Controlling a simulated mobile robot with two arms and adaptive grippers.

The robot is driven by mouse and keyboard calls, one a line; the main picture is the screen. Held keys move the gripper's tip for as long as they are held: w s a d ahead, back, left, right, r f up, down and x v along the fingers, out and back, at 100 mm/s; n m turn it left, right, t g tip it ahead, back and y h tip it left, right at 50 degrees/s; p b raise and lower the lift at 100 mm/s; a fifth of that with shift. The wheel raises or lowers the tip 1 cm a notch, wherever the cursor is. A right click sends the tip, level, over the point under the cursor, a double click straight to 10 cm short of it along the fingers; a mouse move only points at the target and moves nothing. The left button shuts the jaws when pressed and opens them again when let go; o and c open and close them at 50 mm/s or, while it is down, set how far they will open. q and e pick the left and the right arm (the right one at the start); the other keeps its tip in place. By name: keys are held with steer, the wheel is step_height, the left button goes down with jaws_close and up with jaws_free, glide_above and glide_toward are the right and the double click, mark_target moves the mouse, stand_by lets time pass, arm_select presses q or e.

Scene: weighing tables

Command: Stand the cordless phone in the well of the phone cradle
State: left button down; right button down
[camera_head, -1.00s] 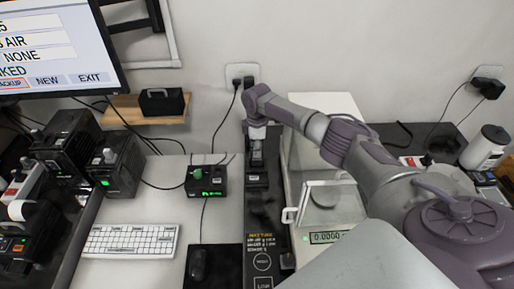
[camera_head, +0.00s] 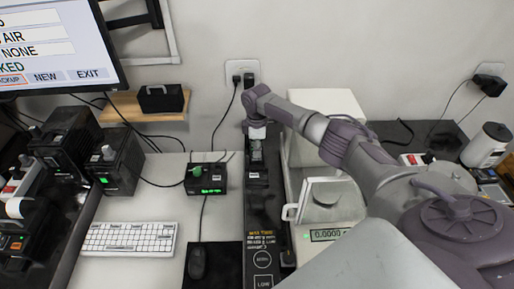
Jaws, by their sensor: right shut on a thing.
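My right gripper (camera_head: 257,137) points down over the dark strip between the keyboard table and the balance. It is shut on a dark upright thing, which looks like the cordless phone (camera_head: 257,152); it is small and partly hidden by the fingers. Right below it is a black block with a white label (camera_head: 257,176), which may be the phone cradle. I cannot tell whether the phone's lower end is inside a well or just above it. My left gripper is not in view.
A balance (camera_head: 325,212) with an open glass door stands close on the right. A black box with a green knob (camera_head: 207,178) stands left of the gripper. A monitor (camera_head: 55,45) is at upper left.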

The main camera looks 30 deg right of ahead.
steer(key=shift+s+a+f+b, duration=0.15)
steer(key=shift+f+b, duration=0.2)
steer(key=shift+f, duration=0.25)
steer(key=shift+c, duration=1.6)
jaws_free()
steer(key=shift+a+f, duration=0.1)
steer(key=shift+r+p, duration=0.85)
steer(key=shift+r, duration=0.05)
steer(key=shift+d+r+p, duration=0.2)
steer(key=shift+r+p, duration=2.55)
steer(key=shift+r, duration=0.45)
